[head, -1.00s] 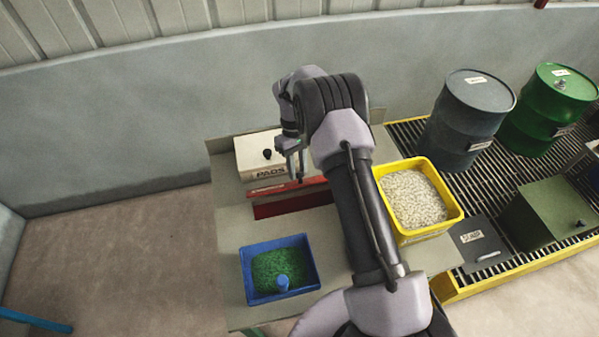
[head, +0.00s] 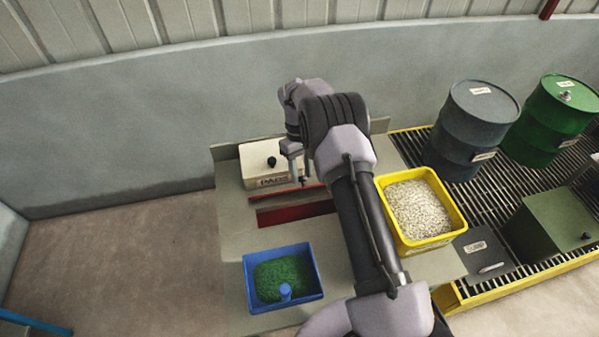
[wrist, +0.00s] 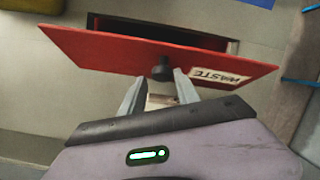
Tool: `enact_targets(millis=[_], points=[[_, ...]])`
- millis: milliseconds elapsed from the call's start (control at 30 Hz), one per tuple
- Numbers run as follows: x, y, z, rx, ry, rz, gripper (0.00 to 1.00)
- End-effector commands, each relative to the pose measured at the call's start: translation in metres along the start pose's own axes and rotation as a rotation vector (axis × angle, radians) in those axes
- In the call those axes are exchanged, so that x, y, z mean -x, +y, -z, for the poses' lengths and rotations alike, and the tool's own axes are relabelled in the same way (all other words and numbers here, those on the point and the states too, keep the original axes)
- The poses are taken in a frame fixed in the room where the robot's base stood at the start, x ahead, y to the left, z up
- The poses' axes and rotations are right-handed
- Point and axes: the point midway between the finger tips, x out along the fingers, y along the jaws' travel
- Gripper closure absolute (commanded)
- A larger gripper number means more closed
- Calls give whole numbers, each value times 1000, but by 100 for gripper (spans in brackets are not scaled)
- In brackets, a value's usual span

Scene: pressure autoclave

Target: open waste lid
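The red waste lid (wrist: 150,58) is raised and tilted in the wrist view. It has a black knob (wrist: 162,70) and an upside-down WASTE label (wrist: 215,77). A dark opening (wrist: 165,33) shows behind its edge. In the head view the lid (head: 288,194) is a thin red strip beside the red-walled waste opening (head: 295,213). My gripper (wrist: 158,78) has its fingers apart, with the tips close to the knob and a gap visible between them. In the head view my gripper (head: 297,183) is over the lid's far side.
A cream PADS box (head: 262,165) stands behind the lid. A blue tray of green granules (head: 250,300) is at the front, and a yellow bin of pale granules (head: 456,222) is right of my arm. Drums (head: 475,125) (head: 560,120) stand on a grating further right.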

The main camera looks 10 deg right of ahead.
Motion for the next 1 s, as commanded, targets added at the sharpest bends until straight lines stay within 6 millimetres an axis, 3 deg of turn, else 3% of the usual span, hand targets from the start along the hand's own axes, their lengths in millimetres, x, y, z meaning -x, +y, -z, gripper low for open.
enact_targets(millis=[67,467,567,1000], points=[[-1,0,0,-1,-1,1,52],[4,-2,0,-2,0,5,52],[20,-2,0,-2,0,4,52],[134,-2,-1,-3,1,3,52]])
